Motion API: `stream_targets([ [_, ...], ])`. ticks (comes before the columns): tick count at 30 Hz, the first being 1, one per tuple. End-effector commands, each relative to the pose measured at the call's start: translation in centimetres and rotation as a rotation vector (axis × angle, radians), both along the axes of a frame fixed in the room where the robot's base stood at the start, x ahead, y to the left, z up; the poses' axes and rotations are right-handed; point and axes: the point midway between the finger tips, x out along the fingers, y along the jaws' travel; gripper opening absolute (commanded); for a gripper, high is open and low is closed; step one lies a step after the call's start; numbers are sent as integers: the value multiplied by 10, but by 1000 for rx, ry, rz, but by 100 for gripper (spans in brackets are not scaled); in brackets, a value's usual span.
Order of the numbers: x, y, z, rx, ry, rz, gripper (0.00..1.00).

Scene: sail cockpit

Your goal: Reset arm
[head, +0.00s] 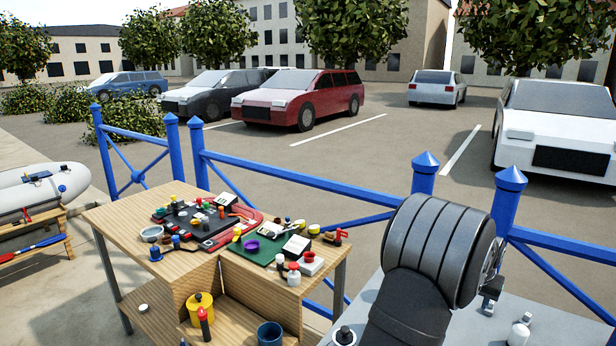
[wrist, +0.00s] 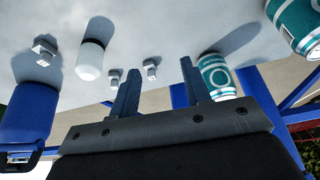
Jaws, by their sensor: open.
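My gripper (wrist: 157,88) shows in the wrist view with its two dark fingers apart and nothing between them. A teal and white can (wrist: 217,77) lies just right of the right finger; I cannot tell whether they touch. My dark arm fills the right of the head view and hides part of the grey table (head: 570,328) behind it. The fingers cannot be made out in the head view.
The wrist view shows a white bottle (wrist: 91,58), small grey metal pieces (wrist: 150,68), a blue object (wrist: 25,115) and a second teal can (wrist: 295,25) on the pale surface. A cluttered wooden workbench (head: 110,222) stands left, before a blue railing (head: 290,180).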

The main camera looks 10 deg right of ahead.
Motion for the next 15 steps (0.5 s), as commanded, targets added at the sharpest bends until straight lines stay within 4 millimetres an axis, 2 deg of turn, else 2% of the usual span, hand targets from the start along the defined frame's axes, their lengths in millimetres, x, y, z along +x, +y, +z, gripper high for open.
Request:
stream_targets([
  [9, 54, 15, -35, 2, 2, 3, 44],
  [15, 79, 21, -50, 1, 2, 1, 44],
])
